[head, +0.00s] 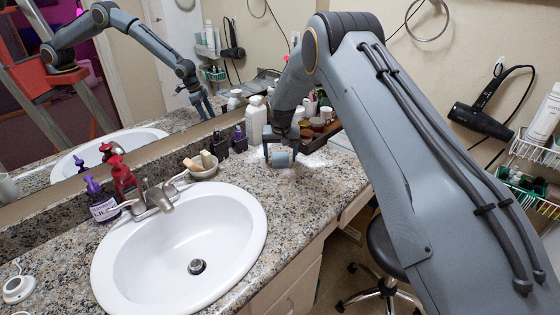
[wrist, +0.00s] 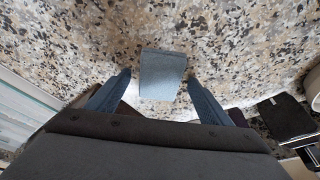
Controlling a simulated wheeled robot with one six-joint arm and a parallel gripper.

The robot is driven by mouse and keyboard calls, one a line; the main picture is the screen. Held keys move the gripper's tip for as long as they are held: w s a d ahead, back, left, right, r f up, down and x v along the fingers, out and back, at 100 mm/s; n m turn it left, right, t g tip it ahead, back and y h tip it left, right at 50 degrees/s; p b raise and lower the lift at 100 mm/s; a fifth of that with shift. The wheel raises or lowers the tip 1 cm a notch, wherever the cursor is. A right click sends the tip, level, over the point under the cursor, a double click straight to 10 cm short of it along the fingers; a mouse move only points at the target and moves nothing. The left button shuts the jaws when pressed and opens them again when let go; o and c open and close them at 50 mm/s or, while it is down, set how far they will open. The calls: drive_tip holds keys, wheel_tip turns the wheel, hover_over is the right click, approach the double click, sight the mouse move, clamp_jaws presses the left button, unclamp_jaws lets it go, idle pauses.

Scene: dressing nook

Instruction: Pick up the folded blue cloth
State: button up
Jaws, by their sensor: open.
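The folded blue cloth (wrist: 162,74) lies on the granite counter. In the wrist view it sits between the two fingers of my gripper (wrist: 159,84), with a small gap showing on each side. My gripper is open around it, pointing down. In the head view the cloth (head: 281,159) shows as a small blue-grey piece between the fingers of my gripper (head: 280,153), at the back of the counter. Its far side is partly hidden by the fingers.
A white sink (head: 180,240) with a faucet is left of the gripper. A bowl (head: 203,166) and a dark holder (head: 239,141) stand nearby. A white bottle (head: 256,119) and several jars are close behind. The mirror (head: 130,90) runs along the wall. Open counter (head: 325,180) lies to the right.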

sight(281, 158)
drive_tip(key=shift+f, duration=0.15)
drive_tip(key=c, duration=1.2)
drive_tip(key=shift+r, duration=0.2)
wheel_tip(281, 158, up, 10)
drive_tip(key=b, duration=0.2)
